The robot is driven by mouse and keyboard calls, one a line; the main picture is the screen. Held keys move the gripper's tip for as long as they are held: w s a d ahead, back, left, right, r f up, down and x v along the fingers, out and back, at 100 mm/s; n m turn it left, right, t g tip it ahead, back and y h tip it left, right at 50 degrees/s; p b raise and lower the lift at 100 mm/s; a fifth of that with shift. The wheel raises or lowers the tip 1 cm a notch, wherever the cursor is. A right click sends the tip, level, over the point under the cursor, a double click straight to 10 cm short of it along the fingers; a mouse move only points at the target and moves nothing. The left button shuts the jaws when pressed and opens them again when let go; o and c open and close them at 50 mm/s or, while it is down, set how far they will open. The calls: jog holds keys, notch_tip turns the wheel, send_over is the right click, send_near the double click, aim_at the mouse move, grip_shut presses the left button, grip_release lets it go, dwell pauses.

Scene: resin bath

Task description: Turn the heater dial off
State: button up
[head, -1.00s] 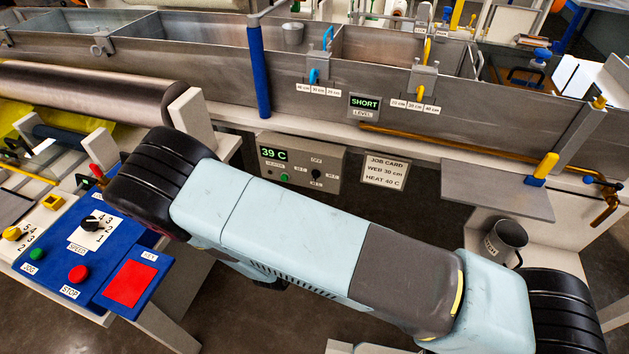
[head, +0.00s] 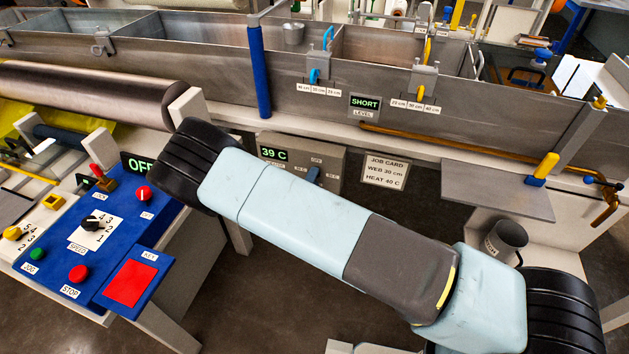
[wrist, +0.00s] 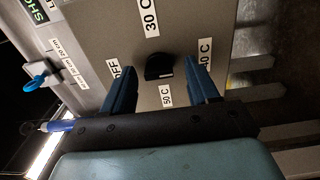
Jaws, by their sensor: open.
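The heater box (head: 330,160) is a grey panel under the tank, with a green "39 C" display (head: 273,154). Its black dial (wrist: 158,67) shows in the wrist view, ringed by the labels OFF (wrist: 115,69), 30 C, 40 C and 50 C. A small pale mark is on the dial's lower right; I cannot tell its exact setting. My gripper (wrist: 160,72) is open, with one blue finger on each side of the dial, apparently not touching it. In the head view a blue fingertip (head: 312,174) is in front of the panel and the dial is hidden.
A job card (head: 385,171) reading "WEB 30 cm, HEAT 40 C" hangs right of the heater box. A blue control panel (head: 125,235) with knobs and buttons is at left.

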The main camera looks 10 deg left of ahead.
jog(key=shift+w, duration=0.3)
jog(key=shift+c, duration=0.2)
jog(key=c, duration=0.9)
jog(key=shift+d, duration=0.25)
jog(key=shift+c, duration=0.5)
jog(key=shift+a, duration=0.15)
